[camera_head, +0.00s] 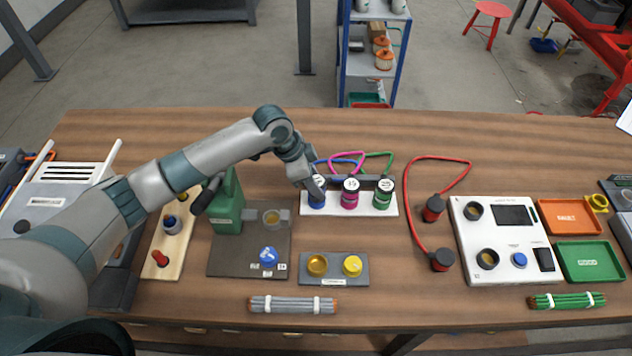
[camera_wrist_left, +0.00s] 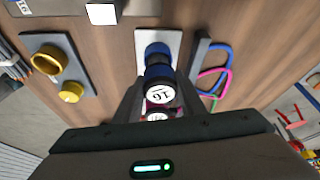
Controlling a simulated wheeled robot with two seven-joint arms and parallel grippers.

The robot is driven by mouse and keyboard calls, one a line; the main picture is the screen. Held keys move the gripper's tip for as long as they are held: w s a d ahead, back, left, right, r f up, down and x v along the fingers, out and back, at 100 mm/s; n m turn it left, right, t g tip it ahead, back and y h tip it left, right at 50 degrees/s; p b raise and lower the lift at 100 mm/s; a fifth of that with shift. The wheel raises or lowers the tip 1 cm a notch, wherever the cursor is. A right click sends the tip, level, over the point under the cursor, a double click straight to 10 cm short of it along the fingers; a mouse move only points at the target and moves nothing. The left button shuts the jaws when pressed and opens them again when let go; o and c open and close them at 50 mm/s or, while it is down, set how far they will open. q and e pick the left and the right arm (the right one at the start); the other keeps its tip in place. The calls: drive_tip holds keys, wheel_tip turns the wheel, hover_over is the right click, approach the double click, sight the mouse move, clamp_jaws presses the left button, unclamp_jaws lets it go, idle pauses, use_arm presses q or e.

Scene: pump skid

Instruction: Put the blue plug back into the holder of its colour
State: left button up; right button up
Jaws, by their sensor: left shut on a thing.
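The blue plug (camera_head: 317,200) has a dark body and a white numbered top; it also shows in the left wrist view (camera_wrist_left: 159,74). It is upright at the left end of the white holder board (camera_head: 364,212), over the blue holder (camera_wrist_left: 157,49). My left gripper (camera_head: 312,184) is shut on the plug from above. I cannot tell whether the plug is fully seated. A pink plug (camera_head: 350,196) and a green plug (camera_head: 383,196) stand upright beside it on the board. My right gripper is not in view.
Blue, pink and green cables loop behind the board. A grey block (camera_head: 334,276) with two yellow parts and a wrapped bundle (camera_head: 293,304) lie in front.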

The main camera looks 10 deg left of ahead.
use_arm(q)
drive_tip(key=shift+f, duration=0.55)
drive_tip(key=o, duration=1.3)
drive_tip(key=shift+r, duration=0.1)
drive_tip(key=shift+b+v, duration=2.2)
drive_tip(key=shift+v, duration=6.45)
drive_tip(key=shift+a, duration=0.15)
